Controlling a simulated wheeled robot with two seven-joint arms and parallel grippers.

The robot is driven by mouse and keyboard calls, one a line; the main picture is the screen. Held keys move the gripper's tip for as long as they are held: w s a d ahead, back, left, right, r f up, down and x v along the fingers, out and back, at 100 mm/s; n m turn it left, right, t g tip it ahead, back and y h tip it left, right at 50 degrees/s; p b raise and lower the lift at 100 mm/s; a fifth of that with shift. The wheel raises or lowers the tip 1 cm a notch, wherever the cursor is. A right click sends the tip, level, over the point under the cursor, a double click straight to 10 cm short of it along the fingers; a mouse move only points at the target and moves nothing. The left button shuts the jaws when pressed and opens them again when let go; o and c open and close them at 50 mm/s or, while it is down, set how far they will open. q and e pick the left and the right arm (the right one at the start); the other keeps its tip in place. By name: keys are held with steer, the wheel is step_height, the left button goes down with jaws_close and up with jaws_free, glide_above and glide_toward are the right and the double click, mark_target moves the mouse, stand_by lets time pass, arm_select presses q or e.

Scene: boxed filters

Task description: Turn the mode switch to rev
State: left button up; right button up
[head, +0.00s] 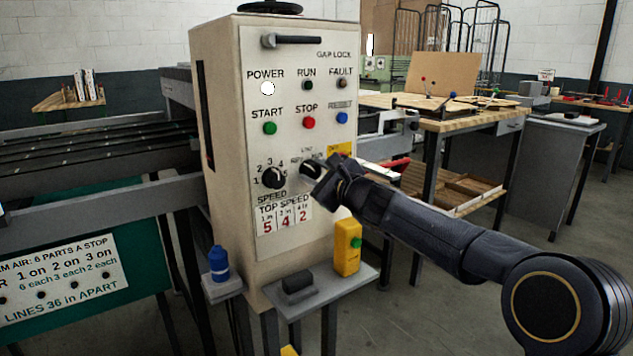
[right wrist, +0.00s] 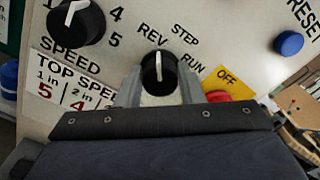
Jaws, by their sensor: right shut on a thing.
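The mode switch (right wrist: 158,73) is a round black knob with a white pointer line, low on the control box's front panel. In the right wrist view its pointer stands nearly straight up, towards the REV label (right wrist: 152,34); STEP (right wrist: 185,28) and RUN (right wrist: 192,65) lie to the right. My right gripper (right wrist: 160,92) is shut on the knob, one grey finger on each side. In the head view the switch (head: 310,167) shows beside my right gripper (head: 321,178), which hides part of it and its labels. My left gripper is not in view.
The black speed knob (head: 272,178) sits just left of the switch. Several buttons and lamps are above, including the blue reset button (head: 342,118). A yellow box (head: 347,247) with a green button stands on the grey shelf (head: 325,292) below.

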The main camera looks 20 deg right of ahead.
steer(key=shift+n, duration=0.6)
steer(key=o, duration=0.9)
steer(key=shift+o, duration=0.2)
steer(key=b+v, duration=0.2)
steer(key=v, duration=0.5)
steer(key=shift+s+d, duration=0.15)
steer(key=shift+s, duration=0.2)
